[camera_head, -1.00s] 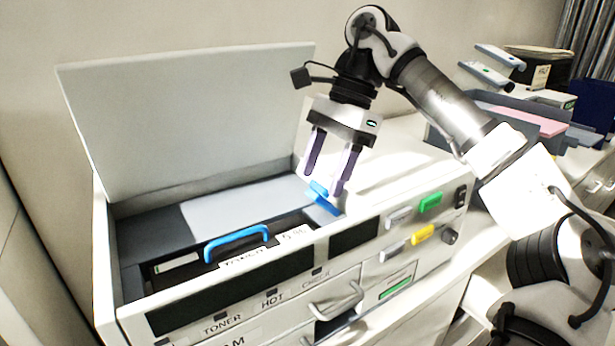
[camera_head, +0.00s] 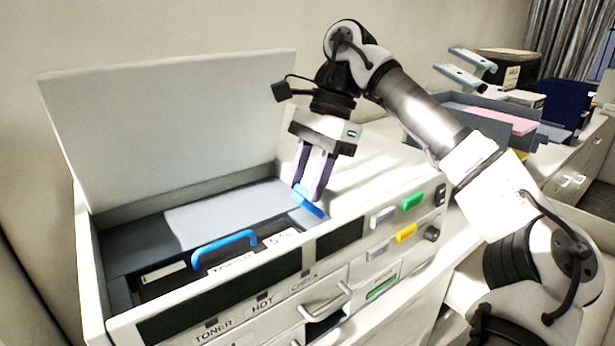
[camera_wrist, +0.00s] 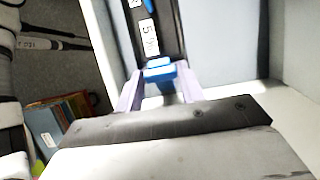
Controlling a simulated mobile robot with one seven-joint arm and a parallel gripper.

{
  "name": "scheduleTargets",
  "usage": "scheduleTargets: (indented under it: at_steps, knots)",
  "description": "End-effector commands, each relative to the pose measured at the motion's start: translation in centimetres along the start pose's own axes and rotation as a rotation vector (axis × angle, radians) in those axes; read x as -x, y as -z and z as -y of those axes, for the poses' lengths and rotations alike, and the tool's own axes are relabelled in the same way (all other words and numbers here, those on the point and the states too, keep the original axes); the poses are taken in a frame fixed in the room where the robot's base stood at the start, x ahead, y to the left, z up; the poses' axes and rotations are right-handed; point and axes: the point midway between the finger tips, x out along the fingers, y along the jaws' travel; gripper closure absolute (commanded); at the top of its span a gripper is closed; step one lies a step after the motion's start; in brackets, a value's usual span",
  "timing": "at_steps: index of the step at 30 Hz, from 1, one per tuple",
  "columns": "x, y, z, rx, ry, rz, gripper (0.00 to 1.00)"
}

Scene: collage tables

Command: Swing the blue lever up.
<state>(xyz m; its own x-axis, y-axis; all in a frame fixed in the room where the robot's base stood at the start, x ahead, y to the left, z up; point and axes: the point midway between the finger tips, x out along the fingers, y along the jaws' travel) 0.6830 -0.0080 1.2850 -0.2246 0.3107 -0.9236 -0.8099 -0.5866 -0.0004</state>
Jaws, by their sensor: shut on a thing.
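The blue lever (camera_head: 308,202) sits at the right end of the open machine bay, slanting down to the right. My gripper (camera_head: 307,192) is over it with both purple fingers pointing down, shut on the lever's upper part. In the wrist view the lever (camera_wrist: 159,70) shows as a blue block between the fingertips of my gripper (camera_wrist: 158,82). The lever's pivot is hidden in both views.
A blue handle (camera_head: 224,246) tops the toner cartridge in the bay, left of the lever. The raised lid (camera_head: 170,120) stands behind. Green (camera_head: 413,201) and yellow (camera_head: 406,233) buttons are on the front panel. Trays (camera_head: 480,118) stand at the back right.

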Motion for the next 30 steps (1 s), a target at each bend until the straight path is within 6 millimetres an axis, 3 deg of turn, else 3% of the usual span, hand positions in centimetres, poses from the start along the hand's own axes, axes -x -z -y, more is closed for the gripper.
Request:
scheduleTargets:
  at_steps: [11, 30]
  knots:
    - [0.4, 0.6, 0.0, 0.0, 0.0, 0.09, 0.85]
    - [1.6, 3.9, 0.0, -0.002, 0.001, 0.549, 0.85]
